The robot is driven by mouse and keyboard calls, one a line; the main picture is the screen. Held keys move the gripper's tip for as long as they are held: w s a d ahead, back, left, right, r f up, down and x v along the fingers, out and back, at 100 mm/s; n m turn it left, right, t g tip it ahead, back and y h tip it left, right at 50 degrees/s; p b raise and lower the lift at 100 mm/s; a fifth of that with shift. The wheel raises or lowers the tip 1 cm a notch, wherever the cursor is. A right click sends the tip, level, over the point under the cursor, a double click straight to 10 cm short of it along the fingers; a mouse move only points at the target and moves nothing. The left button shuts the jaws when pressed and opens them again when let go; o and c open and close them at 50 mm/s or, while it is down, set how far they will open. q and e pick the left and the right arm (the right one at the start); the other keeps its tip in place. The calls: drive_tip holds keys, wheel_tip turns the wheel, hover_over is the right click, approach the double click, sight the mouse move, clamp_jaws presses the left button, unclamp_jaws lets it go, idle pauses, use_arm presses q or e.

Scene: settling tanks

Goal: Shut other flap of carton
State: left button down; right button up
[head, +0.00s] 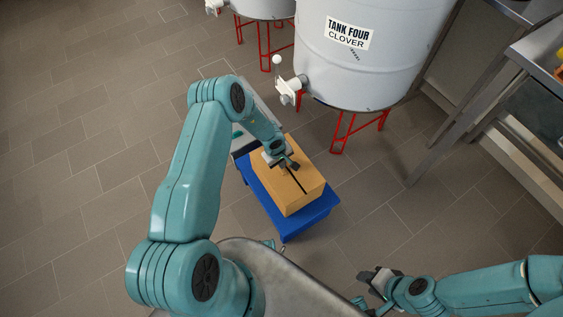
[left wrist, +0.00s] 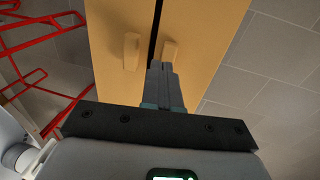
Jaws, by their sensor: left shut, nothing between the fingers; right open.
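The tan carton (head: 293,203) stands on a blue stand (head: 318,219). Its two flaps look to lie about flat, with a dark narrow gap between them. In the left wrist view, the left flap (left wrist: 108,25) and the right flap (left wrist: 210,40) each carry a small tab beside the gap. My left gripper (head: 289,166) is shut and empty over the carton top. Its fingertips (left wrist: 161,68) overlap the lower end of the right tab; I cannot tell whether they touch. My right gripper (head: 369,280) is open and empty, low in the head view, away from the carton.
A white tank (head: 360,75) labelled TANK FOUR CLOVER stands behind the carton on red legs, with a white valve (head: 288,90) on its side. A metal table (head: 480,75) is at the right. The tiled floor at left is clear.

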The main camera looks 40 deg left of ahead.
use_arm(q)
wheel_tip(320, 180, up, 14)
drive_tip(key=p, duration=0.7)
drive_tip(key=shift+r, duration=0.2)
use_arm(e)
wheel_tip(320, 180, up, 7)
drive_tip(key=shift+w+a, duration=0.3)
drive_tip(key=shift+w, duration=0.05)
use_arm(q)
drive_tip(key=shift+s+f, duration=0.1)
drive_tip(key=shift+s, duration=0.05)
use_arm(e)
drive_tip(key=shift+s, duration=0.1)
